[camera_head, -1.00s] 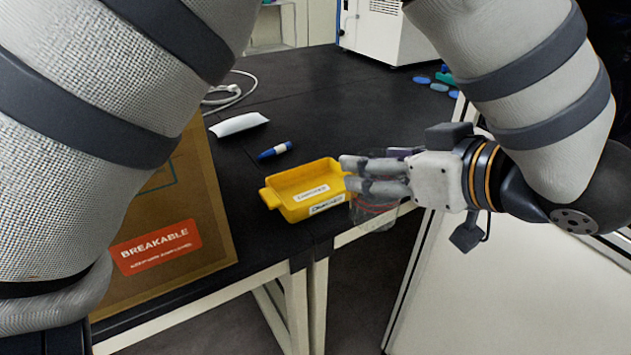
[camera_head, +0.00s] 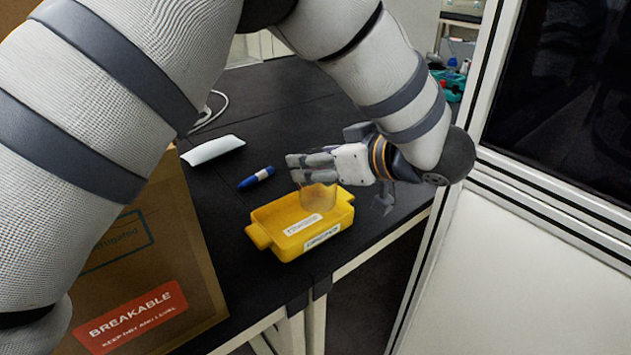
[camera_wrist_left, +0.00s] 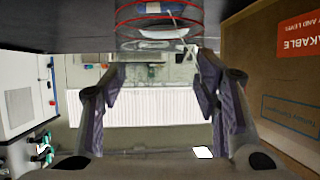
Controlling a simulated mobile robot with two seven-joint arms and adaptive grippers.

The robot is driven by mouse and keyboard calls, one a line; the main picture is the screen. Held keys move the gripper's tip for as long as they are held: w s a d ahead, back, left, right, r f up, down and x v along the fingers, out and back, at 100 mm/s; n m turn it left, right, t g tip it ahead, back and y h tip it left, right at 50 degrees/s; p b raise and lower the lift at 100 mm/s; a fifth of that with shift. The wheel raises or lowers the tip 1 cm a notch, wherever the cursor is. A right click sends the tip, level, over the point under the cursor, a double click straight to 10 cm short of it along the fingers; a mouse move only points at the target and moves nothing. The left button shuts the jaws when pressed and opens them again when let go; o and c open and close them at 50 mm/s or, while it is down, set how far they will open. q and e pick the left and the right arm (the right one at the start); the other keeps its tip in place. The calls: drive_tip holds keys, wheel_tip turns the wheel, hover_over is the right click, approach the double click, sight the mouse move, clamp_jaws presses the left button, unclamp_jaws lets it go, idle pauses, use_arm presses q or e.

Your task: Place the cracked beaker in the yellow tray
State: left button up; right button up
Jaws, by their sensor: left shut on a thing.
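The yellow tray (camera_head: 259,237) lies on the black table near its front edge, with white labels inside and on its front wall. My left gripper (camera_head: 308,169) is shut on a clear beaker (camera_head: 320,198), over the tray's back right part. The beaker is faint in the head view, and I cannot tell whether its base touches the tray. In the left wrist view the beaker (camera_wrist_left: 158,18) shows red rings and white marks, between the tips of my left gripper (camera_wrist_left: 160,72). My right gripper is not in view.
A brown cardboard box (camera_head: 205,270) marked BREAKABLE stands left of the tray. A blue pen-like object (camera_head: 256,178) and a white packet (camera_head: 212,150) lie behind the tray. A white-framed cabinet (camera_head: 520,270) stands at the right.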

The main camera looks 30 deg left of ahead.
use_arm(q)
drive_tip(key=shift+w+a+f, duration=0.2)
drive_tip(key=shift+w+f, duration=0.05)
drive_tip(key=shift+f, duration=0.3)
drive_tip(key=f, duration=0.3)
drive_tip(key=w+a+f, duration=0.1)
drive_tip(key=f, duration=0.1)
drive_tip(key=shift+w+a+b, duration=0.1)
drive_tip(key=shift+b, duration=0.25)
drive_tip(key=shift+r, duration=0.15)
drive_tip(key=o, duration=1.5)
drive_tip(key=shift+o, duration=0.2)
